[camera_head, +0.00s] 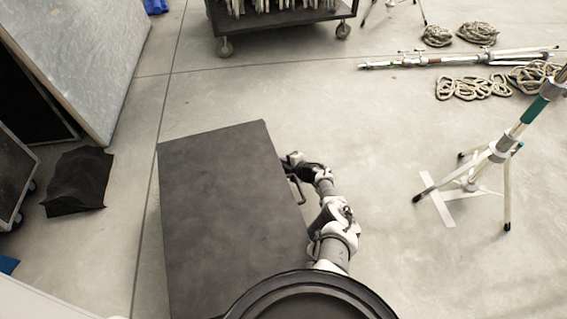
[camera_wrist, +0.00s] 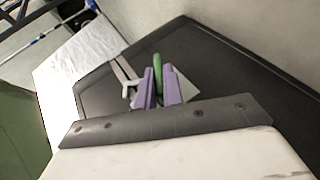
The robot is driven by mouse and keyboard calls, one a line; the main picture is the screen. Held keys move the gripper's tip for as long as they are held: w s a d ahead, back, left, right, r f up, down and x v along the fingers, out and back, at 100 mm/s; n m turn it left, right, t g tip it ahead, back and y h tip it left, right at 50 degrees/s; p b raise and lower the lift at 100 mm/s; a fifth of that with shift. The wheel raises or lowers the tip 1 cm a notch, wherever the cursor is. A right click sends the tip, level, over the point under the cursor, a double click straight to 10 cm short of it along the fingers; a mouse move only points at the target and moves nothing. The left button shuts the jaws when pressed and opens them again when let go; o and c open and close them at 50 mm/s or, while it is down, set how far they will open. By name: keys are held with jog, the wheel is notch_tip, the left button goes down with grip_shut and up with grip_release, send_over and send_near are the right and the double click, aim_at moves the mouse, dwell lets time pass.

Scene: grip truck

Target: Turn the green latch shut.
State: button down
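The green latch (camera_wrist: 158,68) shows in the wrist view as a slim upright bar against a dark panel. My gripper (camera_wrist: 160,80) has its two purple fingers on either side of it. The fingers are close together, and the latch fills the narrow gap between them, so they look shut on it. The latch's lower part is hidden by the fingers. In the head view my gripper (camera_head: 291,160) is at the far right side of a dark box (camera_head: 220,205). The latch cannot be made out there.
A pale grey bracket-like part (camera_wrist: 126,80) stands just left of the fingers. In the head view a wheeled cart (camera_head: 280,18) is at the back, and a stand (camera_head: 485,160) is on the right. A dark cloth (camera_head: 78,180) lies at left.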

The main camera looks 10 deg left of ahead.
jog(key=shift+s+f+b, duration=0.1)
jog(key=shift+f+b, duration=0.2)
jog(key=shift+b, duration=0.2)
jog(key=shift+t+y+b, duration=0.5)
jog(key=shift+b, duration=0.1)
jog(key=shift+r, duration=0.2)
jog(key=c, duration=1.5)
grip_release()
